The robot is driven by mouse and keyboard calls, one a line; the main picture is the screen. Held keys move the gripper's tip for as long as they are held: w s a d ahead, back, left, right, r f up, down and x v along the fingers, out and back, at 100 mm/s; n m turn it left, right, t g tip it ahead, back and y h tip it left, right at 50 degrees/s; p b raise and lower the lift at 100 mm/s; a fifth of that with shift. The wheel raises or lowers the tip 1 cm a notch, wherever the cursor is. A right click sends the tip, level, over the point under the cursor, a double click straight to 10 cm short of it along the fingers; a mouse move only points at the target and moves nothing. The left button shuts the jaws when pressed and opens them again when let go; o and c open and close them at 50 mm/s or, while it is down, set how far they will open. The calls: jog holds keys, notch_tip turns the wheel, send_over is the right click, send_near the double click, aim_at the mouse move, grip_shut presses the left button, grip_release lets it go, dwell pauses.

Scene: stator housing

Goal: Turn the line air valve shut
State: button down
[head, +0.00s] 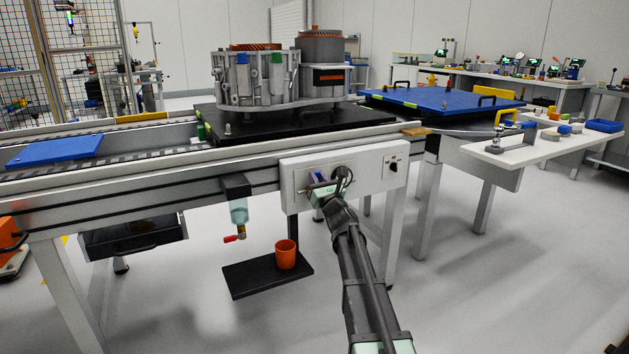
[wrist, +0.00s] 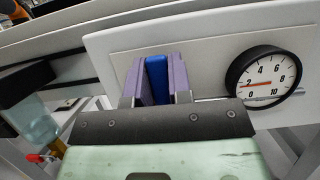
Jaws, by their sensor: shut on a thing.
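The line air valve shows in the wrist view as a blue handle (wrist: 157,80) on a pale panel. The handle stands roughly upright in that picture. My gripper (wrist: 156,82) is shut on it, with a purple finger pad against each side. The valve's body and stem are hidden behind the fingers. In the head view my gripper (head: 318,181) reaches the front panel (head: 369,174) on the conveyor's side, and my arm hides part of the handle there.
A round gauge (wrist: 264,77) sits right of the handle; its orange needle points near 2. Left of the panel hangs a clear bowl (head: 239,211) with a red tap (head: 234,238). An orange cup (head: 286,255) stands on a low black shelf. A dark knob (head: 393,164) is at the panel's right.

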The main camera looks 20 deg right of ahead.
dwell(0.3)
jog(key=c, duration=1)
grip_release()
jog(key=shift+c, duration=0.2)
jog(key=b+v, duration=0.4)
jog(key=v, duration=0.7)
jog(key=shift+w, duration=0.1)
